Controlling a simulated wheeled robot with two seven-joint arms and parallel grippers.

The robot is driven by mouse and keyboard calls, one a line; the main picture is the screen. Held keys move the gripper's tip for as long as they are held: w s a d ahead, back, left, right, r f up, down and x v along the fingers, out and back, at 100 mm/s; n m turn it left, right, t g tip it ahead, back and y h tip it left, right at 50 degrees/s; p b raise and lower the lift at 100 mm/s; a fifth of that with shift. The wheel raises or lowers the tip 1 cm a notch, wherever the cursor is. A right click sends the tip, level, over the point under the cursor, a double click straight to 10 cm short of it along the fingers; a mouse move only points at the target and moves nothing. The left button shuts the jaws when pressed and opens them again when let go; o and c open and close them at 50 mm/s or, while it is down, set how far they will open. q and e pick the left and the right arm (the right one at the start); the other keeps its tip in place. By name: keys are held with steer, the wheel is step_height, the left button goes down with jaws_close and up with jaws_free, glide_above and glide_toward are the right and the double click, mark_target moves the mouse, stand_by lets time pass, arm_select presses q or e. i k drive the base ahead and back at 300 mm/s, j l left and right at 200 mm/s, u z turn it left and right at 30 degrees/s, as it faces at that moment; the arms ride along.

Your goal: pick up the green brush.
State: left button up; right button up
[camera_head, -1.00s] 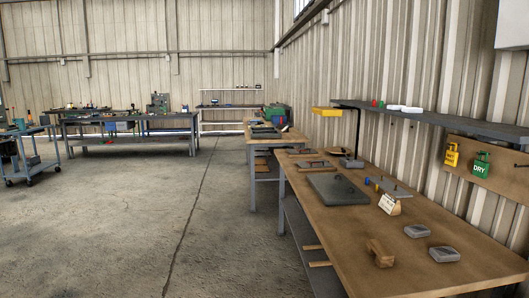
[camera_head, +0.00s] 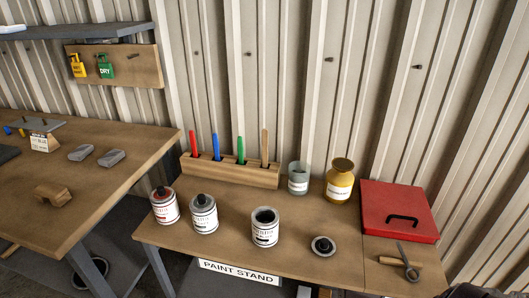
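The green brush (camera_head: 240,148) stands upright in a long wooden holder (camera_head: 215,174) at the back of the paint stand, against the corrugated wall. Only its green handle shows; its lower end is hidden in the holder. A blue brush (camera_head: 215,146) stands to its left and a tan brush (camera_head: 265,146) to its right. A red brush (camera_head: 194,142) is at the far left of the holder. Neither of my grippers can be made out in the view.
A glass jar (camera_head: 298,179), yellow jar (camera_head: 340,182) and red case (camera_head: 399,208) are to the right. A loose lid (camera_head: 323,246) lies in front.

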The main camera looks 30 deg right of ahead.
mark_target(240, 141)
steer(key=z, duration=0.9)
steer(key=j, duration=0.35)
